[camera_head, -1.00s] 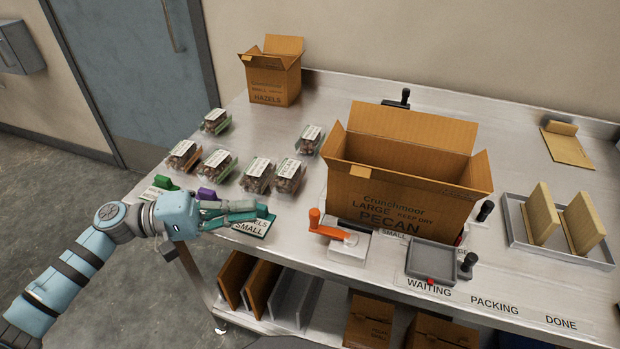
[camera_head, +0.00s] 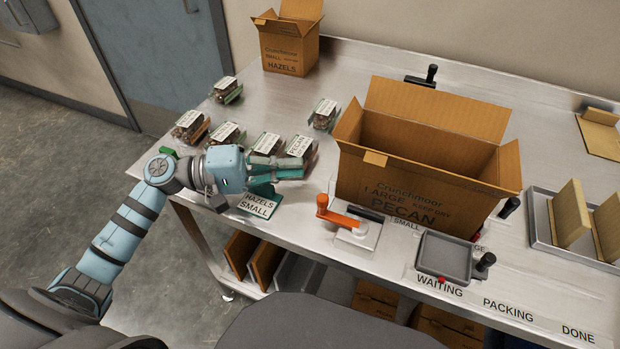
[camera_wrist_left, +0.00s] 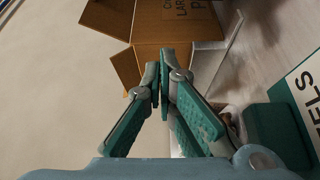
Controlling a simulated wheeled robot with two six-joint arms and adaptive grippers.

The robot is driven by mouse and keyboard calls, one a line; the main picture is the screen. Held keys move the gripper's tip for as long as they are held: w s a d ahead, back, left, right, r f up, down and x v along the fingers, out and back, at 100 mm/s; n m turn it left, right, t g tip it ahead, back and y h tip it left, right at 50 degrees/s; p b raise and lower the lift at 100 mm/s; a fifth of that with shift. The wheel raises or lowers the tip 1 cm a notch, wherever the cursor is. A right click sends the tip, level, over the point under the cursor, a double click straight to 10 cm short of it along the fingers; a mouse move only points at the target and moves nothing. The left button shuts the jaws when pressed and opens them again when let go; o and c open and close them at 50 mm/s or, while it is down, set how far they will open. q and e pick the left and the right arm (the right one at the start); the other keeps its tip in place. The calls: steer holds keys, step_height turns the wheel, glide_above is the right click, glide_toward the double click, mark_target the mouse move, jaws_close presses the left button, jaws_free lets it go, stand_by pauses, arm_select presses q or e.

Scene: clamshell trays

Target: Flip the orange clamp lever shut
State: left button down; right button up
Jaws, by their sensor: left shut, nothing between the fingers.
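The orange clamp lever (camera_head: 340,217) sits on a pale metal base (camera_head: 358,236) at the table's front edge in the head view. Its arm lies roughly level, with an upright orange knob at its left end. My left gripper (camera_head: 302,170) is left of and above the lever in the picture, apart from it. Its fingers are shut with nothing between them; they also show together in the left wrist view (camera_wrist_left: 162,75). I cannot make out the lever in the wrist view. My right gripper is not in view.
The open pecan carton (camera_head: 425,165) stands just behind the clamp. A grey tray (camera_head: 447,256) is right of the clamp.

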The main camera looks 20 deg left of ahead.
arm_select(q)
steer(key=x, duration=0.4)
steer(key=shift+r, duration=0.15)
steer(key=s, duration=0.1)
steer(key=s+d, duration=0.1)
steer(key=shift+s+d+f+p, duration=0.1)
steer(key=shift+s+f+p, duration=0.1)
steer(key=shift+s+p, duration=0.2)
steer(key=shift+s, duration=0.5)
steer(key=shift+w, duration=0.1)
